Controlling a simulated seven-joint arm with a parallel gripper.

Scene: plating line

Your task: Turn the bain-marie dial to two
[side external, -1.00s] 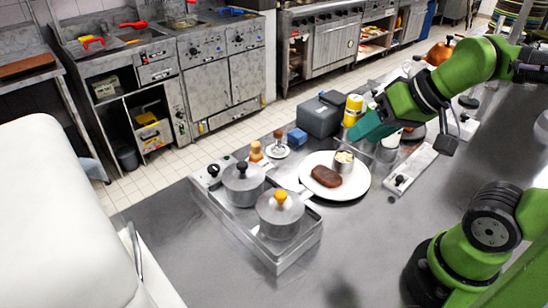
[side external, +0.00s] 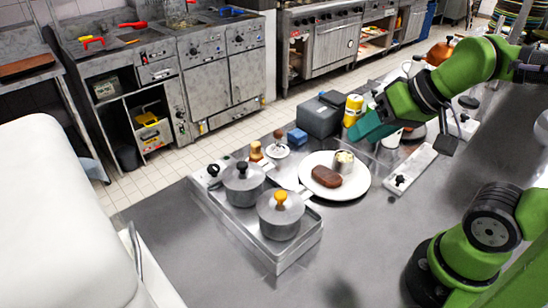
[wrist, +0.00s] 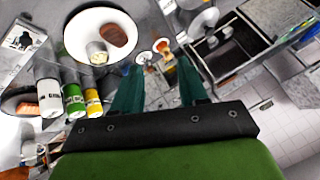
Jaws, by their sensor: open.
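The bain-marie (side external: 284,262) is a grey metal unit at the front middle of the counter in the side view, with two lidded pots in it. Its black dial (side external: 213,170) is on the far left end, beside a small green light; its setting is too small to read. My gripper (side external: 366,130) is well to the right of the dial, above the counter behind the plate. In the wrist view my gripper (wrist: 160,88) shows two teal fingers spread apart with nothing held between them. I cannot make out the dial in the wrist view.
A white plate (side external: 318,189) with a brown piece of food and a metal cup lies right of the bain-marie. A dark box (side external: 318,118), a yellow bottle (side external: 353,109) and a blue block (side external: 297,137) stand behind. A pale strip with a knob (side external: 414,167) lies right.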

